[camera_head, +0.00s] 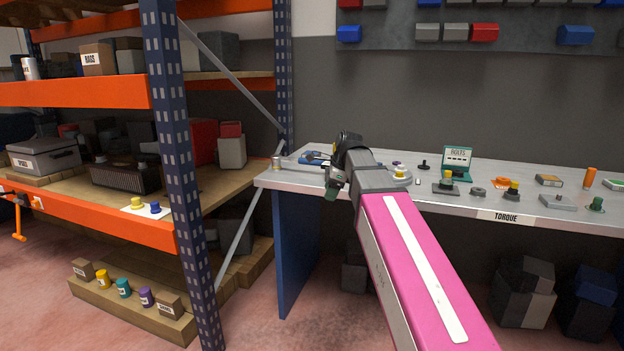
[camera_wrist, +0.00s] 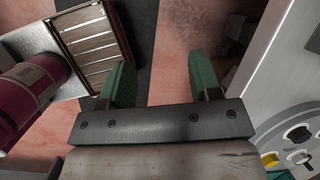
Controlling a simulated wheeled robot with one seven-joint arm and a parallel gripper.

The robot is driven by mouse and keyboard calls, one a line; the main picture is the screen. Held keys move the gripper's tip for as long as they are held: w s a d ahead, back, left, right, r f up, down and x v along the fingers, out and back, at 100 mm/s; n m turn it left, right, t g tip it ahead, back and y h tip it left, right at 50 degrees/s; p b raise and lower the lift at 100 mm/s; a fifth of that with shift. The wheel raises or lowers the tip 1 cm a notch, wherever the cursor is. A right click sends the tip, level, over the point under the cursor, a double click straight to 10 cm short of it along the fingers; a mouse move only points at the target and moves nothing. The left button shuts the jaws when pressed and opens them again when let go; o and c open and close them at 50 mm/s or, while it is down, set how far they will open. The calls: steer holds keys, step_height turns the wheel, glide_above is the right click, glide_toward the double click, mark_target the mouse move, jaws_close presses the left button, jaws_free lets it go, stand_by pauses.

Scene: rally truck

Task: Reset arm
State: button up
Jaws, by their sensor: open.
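My gripper (camera_head: 333,182) is at the end of my pink arm, by the left part of the grey workbench (camera_head: 272,183), around its front edge. In the wrist view my gripper (camera_wrist: 160,80) shows two green fingers spread apart with nothing between them. Reddish floor lies beyond the fingertips. My wrist hides part of the bench top in the head view.
The bench holds a teal box (camera_head: 457,160), an orange cylinder (camera_head: 589,177) and several small knobs and parts. An orange and blue shelf rack (camera_head: 170,120) stands to the left, with a grey box (camera_head: 45,157). Floor between rack and bench looks clear.

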steer(key=s+d+f+n+h, duration=0.1)
steer(key=s+d+f+n, duration=0.3)
steer(key=f, duration=0.7)
steer(key=s+d+f+n+g+h, duration=0.1)
steer(key=s+d+f+n, duration=0.3)
steer(key=f, duration=0.8)
steer(key=s+d+f+n+h, duration=0.1)
steer(key=s+d+f+n, duration=0.3)
steer(key=s+f+n, duration=0.4)
step_height(320, 180, down, 4)
steer(key=shift+d+r+n+h, duration=0.25)
steer(key=shift+n+h, duration=0.05)
steer(key=shift+n, duration=0.7)
steer(key=shift+s, duration=0.1)
